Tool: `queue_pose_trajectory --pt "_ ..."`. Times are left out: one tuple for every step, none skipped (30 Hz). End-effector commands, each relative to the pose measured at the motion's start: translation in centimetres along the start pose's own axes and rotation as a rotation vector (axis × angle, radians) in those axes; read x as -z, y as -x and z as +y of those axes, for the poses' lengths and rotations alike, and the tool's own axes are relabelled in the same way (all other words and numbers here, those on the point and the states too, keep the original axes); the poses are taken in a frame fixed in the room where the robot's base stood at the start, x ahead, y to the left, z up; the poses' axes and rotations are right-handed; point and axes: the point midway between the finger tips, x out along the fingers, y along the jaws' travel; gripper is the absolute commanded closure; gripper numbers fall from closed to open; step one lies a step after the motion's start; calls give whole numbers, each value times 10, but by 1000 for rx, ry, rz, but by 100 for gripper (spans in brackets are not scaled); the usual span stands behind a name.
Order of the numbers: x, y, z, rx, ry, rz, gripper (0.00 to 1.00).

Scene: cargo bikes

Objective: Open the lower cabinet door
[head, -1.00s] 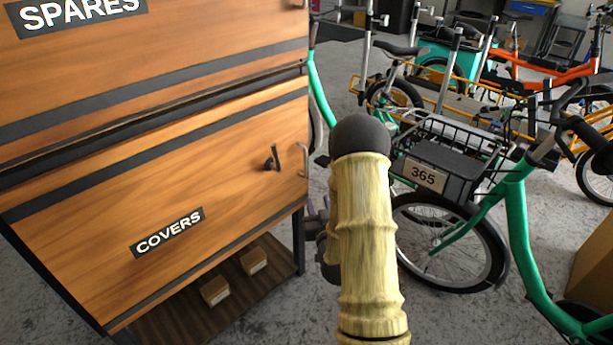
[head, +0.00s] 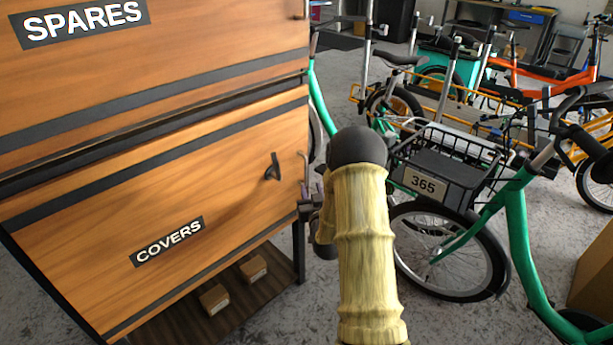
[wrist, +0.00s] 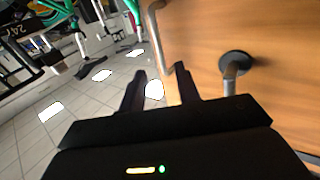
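The lower cabinet door (head: 110,215) is wood-coloured, carries a "COVERS" label and looks closed. A slim metal bar handle (head: 303,166) stands upright near its right edge. A dark lever latch (head: 272,167) sits left of that bar. My gripper (head: 311,205) is mostly hidden behind my arm, by the door's right edge and just below the bar. In the wrist view my gripper (wrist: 159,70) is open, its two dark fingers apart. The bar handle (wrist: 156,30) lies in line with the gap, close to the fingertips. The latch (wrist: 237,65) is right of the right finger.
The upper door (head: 200,45), labelled "SPARES", is above. Small boxes (head: 214,298) sit on the open shelf (head: 180,325) below. A green cargo bike (head: 520,230) with a black front box (head: 425,180) stands close to the right of my arm. Grey floor shows between cabinet and bike.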

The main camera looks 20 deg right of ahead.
Motion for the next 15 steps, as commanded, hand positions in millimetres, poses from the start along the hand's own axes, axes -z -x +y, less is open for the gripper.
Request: queue_pose_trajectory --pt "0 -9 0 0 0 2 67" --pt "-1 -14 0 0 0 2 67" --pt "0 -20 0 0 0 3 67" --pt "0 -25 0 0 0 2 67" --pt "0 -30 0 0 0 3 67" --pt "0 -36 0 0 0 2 67" --pt "0 -41 0 0 0 3 67" --pt "0 -45 0 0 0 2 67" --pt "0 -51 0 0 0 2 67" --pt "0 -56 0 0 0 2 67" --pt "-1 -60 0 0 0 1 67" --pt "-1 -65 0 0 0 2 67" --pt "-1 -68 -1 1 0 1 67" --pt "0 -71 -1 1 0 2 67" --pt "0 -74 -1 1 0 1 67"
